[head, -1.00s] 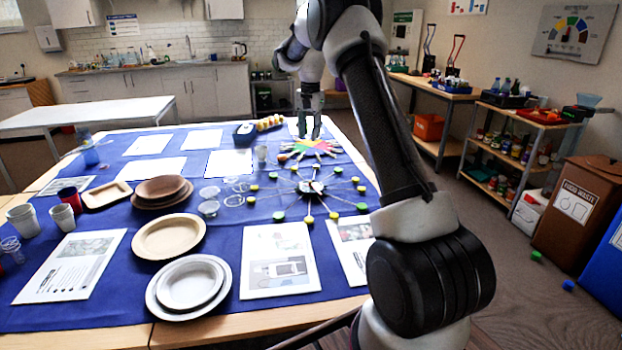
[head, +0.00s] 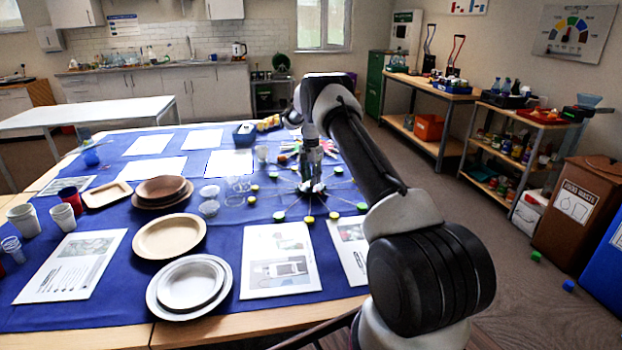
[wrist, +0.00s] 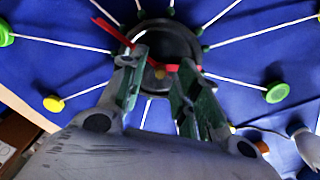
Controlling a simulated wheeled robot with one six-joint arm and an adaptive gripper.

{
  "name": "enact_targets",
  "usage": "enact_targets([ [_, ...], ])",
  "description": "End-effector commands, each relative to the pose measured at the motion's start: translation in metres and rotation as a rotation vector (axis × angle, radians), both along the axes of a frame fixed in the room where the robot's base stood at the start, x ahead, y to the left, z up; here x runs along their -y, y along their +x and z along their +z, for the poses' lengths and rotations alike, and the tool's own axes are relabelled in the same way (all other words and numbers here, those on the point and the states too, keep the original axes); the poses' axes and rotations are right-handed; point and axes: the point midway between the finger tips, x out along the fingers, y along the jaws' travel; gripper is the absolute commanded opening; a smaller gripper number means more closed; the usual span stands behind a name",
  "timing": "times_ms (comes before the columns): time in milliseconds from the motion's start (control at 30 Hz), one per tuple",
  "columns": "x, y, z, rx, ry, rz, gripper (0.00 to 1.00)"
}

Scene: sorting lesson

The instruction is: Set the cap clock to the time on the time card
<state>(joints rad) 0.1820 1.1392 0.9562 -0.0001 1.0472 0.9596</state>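The cap clock (head: 334,215) lies flat on the blue cloth, a ring of green and yellow caps on white spokes. Its dark round hub (wrist: 155,30) shows in the wrist view, with a thin red hand (wrist: 108,29) reaching up-left and a short red piece (wrist: 168,67) near the fingers. My gripper (head: 312,187) points down at the hub. In the wrist view my gripper (wrist: 162,60) has its fingers apart, over the hub's near part, with the short red piece between them. Whether they touch it I cannot tell. I cannot make out which sheet is the time card.
Printed sheets (head: 280,262) lie in front of the clock. Plates (head: 188,285) and bowls stand to the left, clear cups (head: 209,208) beside the clock's left side. A coloured fan of pieces (head: 290,150) lies behind it. My arm covers the table's right edge.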

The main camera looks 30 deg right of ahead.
Motion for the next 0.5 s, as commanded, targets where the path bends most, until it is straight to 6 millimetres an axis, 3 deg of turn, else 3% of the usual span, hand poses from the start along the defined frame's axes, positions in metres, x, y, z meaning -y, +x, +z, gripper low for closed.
enact_targets([
  [267,0.0000,0.0002,-0.0018,0.001,0.000,0.000,0.32],
  [433,0.0000,0.0002,-0.0017,0.001,0.000,0.000,0.01],
  [500,0.0000,0.0002,-0.0016,0.001,0.000,0.001,0.00],
])
